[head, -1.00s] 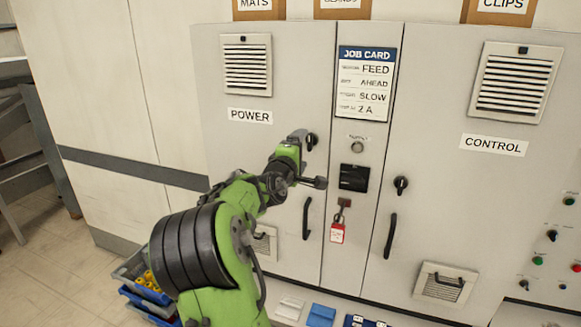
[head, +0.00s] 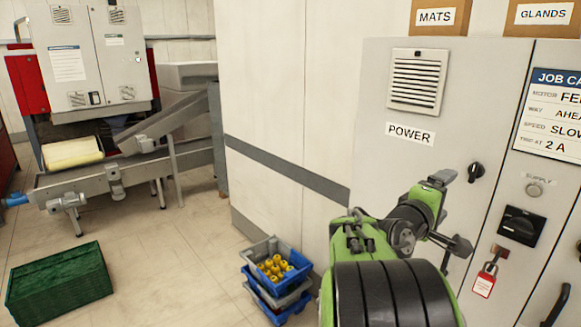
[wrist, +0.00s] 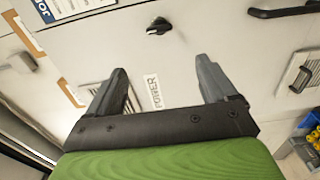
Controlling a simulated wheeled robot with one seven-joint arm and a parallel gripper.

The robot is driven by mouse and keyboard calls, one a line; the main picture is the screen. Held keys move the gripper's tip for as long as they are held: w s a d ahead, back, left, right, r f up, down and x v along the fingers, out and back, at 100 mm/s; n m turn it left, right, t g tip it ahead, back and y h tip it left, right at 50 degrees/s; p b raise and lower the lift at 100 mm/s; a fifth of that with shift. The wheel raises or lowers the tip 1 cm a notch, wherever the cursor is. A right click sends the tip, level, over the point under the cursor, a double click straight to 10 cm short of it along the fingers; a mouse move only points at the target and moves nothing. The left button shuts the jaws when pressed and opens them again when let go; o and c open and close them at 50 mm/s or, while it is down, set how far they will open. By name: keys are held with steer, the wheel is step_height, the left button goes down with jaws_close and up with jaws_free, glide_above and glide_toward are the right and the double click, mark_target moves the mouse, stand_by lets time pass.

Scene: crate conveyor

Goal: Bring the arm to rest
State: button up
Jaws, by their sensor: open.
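My green and black arm rises at the lower right of the head view, in front of a grey cabinet (head: 400,160) labelled POWER. My gripper (head: 450,210) is near the cabinet front, below and left of its black knob (head: 476,172). In the wrist view my gripper (wrist: 160,90) shows two dark fingers spread apart with nothing between them. The cabinet door (wrist: 165,60) fills the view beyond them. The POWER label (wrist: 152,92) shows between the fingers and the black knob (wrist: 158,26) lies above them.
Stacked crates (head: 276,285) with yellow parts stand on the floor left of my arm. A dark green crate stack (head: 60,285) is at the lower left. A conveyor machine (head: 100,165) stands at the back left. Open floor (head: 165,270) lies between.

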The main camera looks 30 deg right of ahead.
steer(key=w+a+f+m+t+y, duration=0.1)
steer(key=a+f+m+t+y, duration=0.1)
steer(key=a+f+y, duration=0.6)
steer(key=w+a+f+m+t+y, duration=0.1)
steer(key=w+a+f+t+y, duration=0.2)
steer(key=a, duration=1)
steer(key=s+a+f+g+y, duration=0.1)
steer(key=s+a+f+y, duration=0.1)
steer(key=s+a, duration=0.4)
steer(key=s+a+f+n+g+y, duration=0.1)
steer(key=s+a+f+y, duration=0.2)
steer(key=a, duration=0.9)
steer(key=s+y, duration=0.1)
steer(key=s, duration=0.2)
steer(key=shift+a+y, duration=0.4)
steer(key=shift+s, duration=0.15)
